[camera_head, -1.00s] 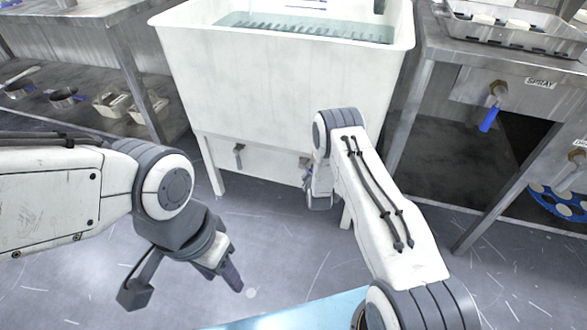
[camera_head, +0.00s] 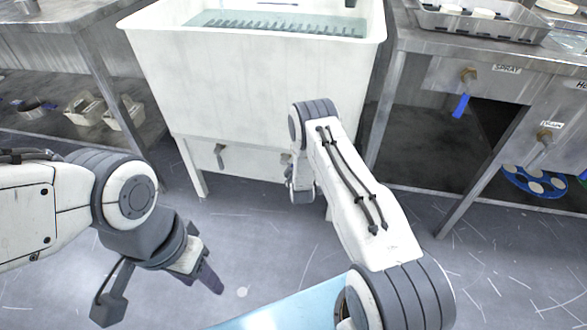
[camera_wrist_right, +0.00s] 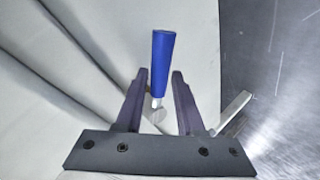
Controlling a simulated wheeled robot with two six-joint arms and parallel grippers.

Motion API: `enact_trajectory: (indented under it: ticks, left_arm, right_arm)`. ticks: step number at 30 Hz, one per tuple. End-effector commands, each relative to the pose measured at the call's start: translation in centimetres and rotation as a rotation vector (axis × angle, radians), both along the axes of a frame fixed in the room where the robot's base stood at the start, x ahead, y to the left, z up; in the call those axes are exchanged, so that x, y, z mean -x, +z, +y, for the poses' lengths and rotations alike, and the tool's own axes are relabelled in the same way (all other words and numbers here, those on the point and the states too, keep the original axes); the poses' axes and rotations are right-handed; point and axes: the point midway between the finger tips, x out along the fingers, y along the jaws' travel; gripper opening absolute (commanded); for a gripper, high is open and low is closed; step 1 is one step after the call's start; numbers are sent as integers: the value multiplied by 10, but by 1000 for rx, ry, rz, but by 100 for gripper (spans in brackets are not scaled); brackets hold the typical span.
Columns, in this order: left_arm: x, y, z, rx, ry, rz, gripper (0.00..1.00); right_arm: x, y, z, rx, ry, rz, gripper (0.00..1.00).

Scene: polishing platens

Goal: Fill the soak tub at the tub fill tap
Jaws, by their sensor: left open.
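The white soak tub (camera_head: 250,85) stands on legs ahead of me, with bluish water (camera_head: 225,18) and a toothed rack inside. A small tap (camera_head: 220,155) is low on its front. In the right wrist view a blue handle (camera_wrist_right: 163,65) points up in front of a pale surface. My right gripper (camera_wrist_right: 159,76) is open, its two fingers on either side of the handle's lower end, with gaps visible. In the head view my right arm largely hides this gripper near the tub's lower front. My left gripper (camera_head: 207,276) is open and empty above the floor.
A steel bench (camera_head: 420,45) on the right carries a metal tray (camera_head: 480,24) and a blue-handled spray valve (camera_head: 461,104). A steel shelf unit (camera_head: 75,140) with containers is on the left. Bare floor lies between.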

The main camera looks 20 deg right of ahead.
Motion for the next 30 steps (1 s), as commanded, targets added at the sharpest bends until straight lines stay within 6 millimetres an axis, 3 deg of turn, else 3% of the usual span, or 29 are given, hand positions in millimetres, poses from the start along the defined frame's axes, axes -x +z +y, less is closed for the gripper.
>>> enact_trajectory:
  ticks: [5, 18, 30]
  left_arm:
    - [0, 8, 0, 0, 0, 0, 50]
    - [0, 37, 0, 0, 0, 0, 50]
    - [0, 38, 0, 0, 0, 0, 50]
  right_arm:
    - [11, 10, 3, 0, 1, 1, 37]
    - [79, 46, 22, 0, 1, 3, 37]
    - [89, 50, 24, 0, 1, 1, 37]
